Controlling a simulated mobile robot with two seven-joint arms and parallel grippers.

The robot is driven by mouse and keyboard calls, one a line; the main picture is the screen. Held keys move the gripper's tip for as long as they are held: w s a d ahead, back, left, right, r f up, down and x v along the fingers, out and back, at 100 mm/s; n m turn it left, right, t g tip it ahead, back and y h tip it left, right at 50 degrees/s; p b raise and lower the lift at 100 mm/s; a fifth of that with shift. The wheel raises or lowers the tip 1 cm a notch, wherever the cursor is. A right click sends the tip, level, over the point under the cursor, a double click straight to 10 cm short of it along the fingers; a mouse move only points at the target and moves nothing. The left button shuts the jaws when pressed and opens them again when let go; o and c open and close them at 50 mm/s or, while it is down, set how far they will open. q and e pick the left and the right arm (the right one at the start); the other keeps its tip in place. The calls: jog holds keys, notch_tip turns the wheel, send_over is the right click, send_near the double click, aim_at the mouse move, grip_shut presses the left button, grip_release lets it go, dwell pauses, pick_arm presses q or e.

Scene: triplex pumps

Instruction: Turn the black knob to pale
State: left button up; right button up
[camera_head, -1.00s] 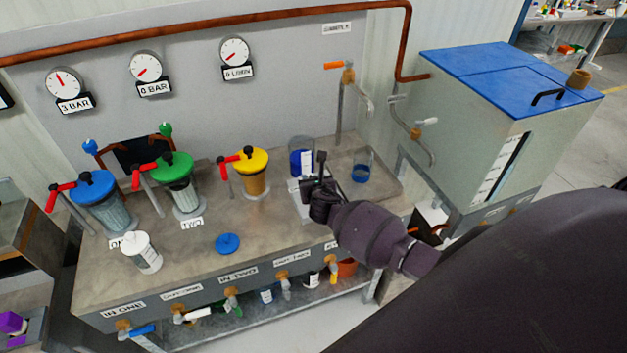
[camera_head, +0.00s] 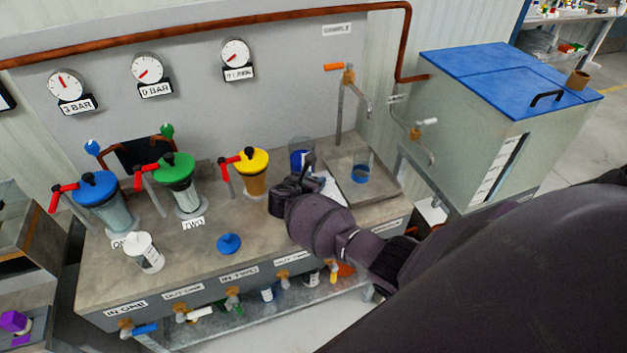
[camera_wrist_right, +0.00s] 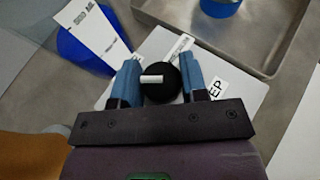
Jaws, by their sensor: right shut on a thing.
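The black knob (camera_wrist_right: 162,92) shows in the right wrist view as a round cap with a white pointer mark directed to the picture's left. It sits on a white plate (camera_wrist_right: 240,95) with small labels, one ending in "EP" to the right of the knob. My right gripper (camera_wrist_right: 160,82) is shut on the knob, one blue finger on each side. In the head view my right gripper (camera_head: 298,186) is over the bench top, and hand and wrist hide the knob. No "pale" label can be read. My left gripper is not in view.
A blue-filled beaker (camera_head: 299,152) stands just behind my right gripper. A metal tray (camera_head: 385,192) with another beaker (camera_head: 361,172) is to the right. The yellow-lidded filter (camera_head: 253,170) stands to the left. A loose blue lid (camera_head: 229,243) lies on the bench (camera_head: 190,262).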

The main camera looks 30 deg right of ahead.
jog(key=m+g+h+b, duration=0.1)
jog(key=m+g, duration=0.2)
jog(key=shift+f+g, duration=0.1)
jog(key=shift+g, duration=0.3)
jog(key=shift+m+g+b, duration=0.6)
jog(key=shift+m+g, duration=0.4)
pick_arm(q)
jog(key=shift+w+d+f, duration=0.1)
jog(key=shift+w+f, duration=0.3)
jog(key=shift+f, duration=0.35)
pick_arm(e)
jog(key=shift+m+g, duration=0.3)
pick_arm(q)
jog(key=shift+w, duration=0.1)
pick_arm(e)
jog(key=shift+g, duration=0.3)
jog(key=o, duration=0.7)
jog(key=shift+s, duration=0.1)
jog(key=shift+o, duration=1)
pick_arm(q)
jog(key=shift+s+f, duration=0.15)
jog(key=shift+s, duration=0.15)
